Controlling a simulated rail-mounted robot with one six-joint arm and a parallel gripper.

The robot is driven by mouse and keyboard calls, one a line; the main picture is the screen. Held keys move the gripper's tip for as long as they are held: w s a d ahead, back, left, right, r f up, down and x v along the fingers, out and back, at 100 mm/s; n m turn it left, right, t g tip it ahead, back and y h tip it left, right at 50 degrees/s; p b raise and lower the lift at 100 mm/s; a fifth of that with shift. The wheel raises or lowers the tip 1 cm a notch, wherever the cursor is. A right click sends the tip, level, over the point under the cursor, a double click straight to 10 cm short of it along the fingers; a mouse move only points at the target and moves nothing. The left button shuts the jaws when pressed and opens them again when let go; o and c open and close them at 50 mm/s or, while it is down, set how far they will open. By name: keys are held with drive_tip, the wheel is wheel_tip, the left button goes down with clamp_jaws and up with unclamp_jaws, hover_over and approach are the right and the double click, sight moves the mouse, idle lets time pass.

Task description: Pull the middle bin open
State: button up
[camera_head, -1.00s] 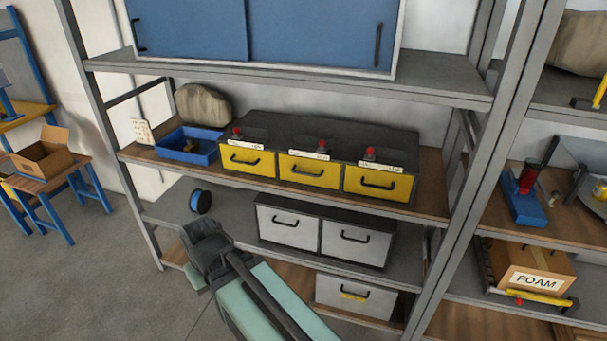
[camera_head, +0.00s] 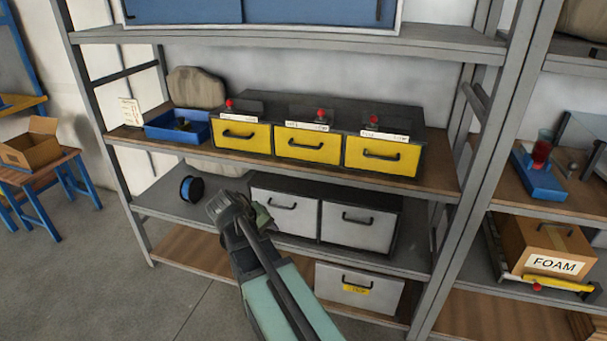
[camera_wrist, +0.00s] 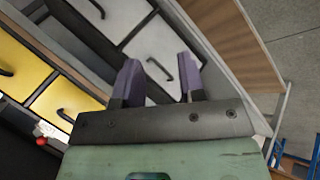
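The middle bin (camera_head: 310,141) is the yellow drawer front in the centre of a dark three-bin unit on the wooden shelf. It looks shut, flush with its yellow neighbours, with a black bar handle (camera_head: 305,145). My gripper shows in the wrist view (camera_wrist: 159,80) with two purple fingers apart and nothing between them. A grey bin front (camera_wrist: 152,45) with a dark handle lies beyond the fingers, apart from them. Yellow bin fronts (camera_wrist: 62,103) show at the left of that view; I cannot tell which is the middle one. In the head view my arm's end is below the yellow bins, fingertips unclear.
Two grey bins (camera_head: 335,221) sit on the shelf below, and another grey bin (camera_head: 355,287) lower still. A blue tray (camera_head: 165,127) and a stone-like lump (camera_head: 196,88) stand left of the yellow bins. A blue spool (camera_head: 192,188) lies on the lower shelf. Shelf posts (camera_head: 480,200) stand at right.

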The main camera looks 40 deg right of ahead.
drive_tip(key=w+d+f+h+b, duration=0.1)
drive_tip(key=w+d+h+b, duration=0.2)
drive_tip(key=d, duration=0.4)
drive_tip(key=n+t+h, duration=0.3)
drive_tip(key=h, duration=0.7)
approach(303, 147)
drive_tip(key=shift+y, duration=0.3)
drive_tip(key=p+x, duration=0.2)
drive_tip(key=x, duration=0.8)
drive_tip(key=shift+w+d+r, duration=0.15)
drive_tip(key=shift+d, duration=0.1)
clamp_jaws()
